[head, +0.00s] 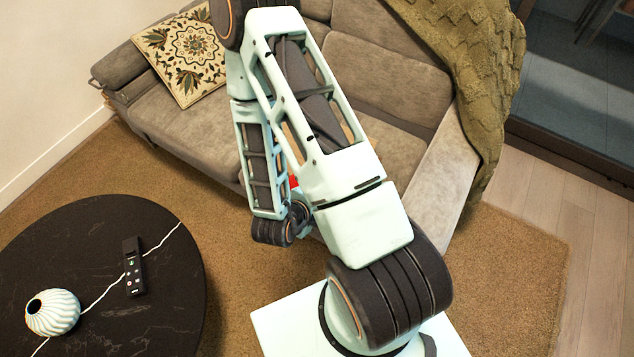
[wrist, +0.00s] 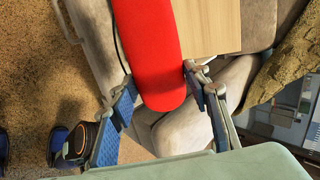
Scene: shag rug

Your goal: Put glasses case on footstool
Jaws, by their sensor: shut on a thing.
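The glasses case is a long, rounded red case (wrist: 150,45), running from the top of the wrist view down between my fingers. My gripper (wrist: 160,82) is shut on its near end, one blue-padded finger at the left and the other finger at the right. In the head view my arm hides the gripper and nearly all of the case; only a small red patch (head: 293,182) shows beside the arm. I cannot make out a footstool for certain in either view.
A light wooden surface (wrist: 212,25) lies beyond the case in the wrist view. A grey-brown sofa (head: 180,115) holds a patterned cushion (head: 187,52) and an olive throw (head: 480,70). A round dark table (head: 165,310) bears a remote (head: 133,265) and a striped vase (head: 52,313).

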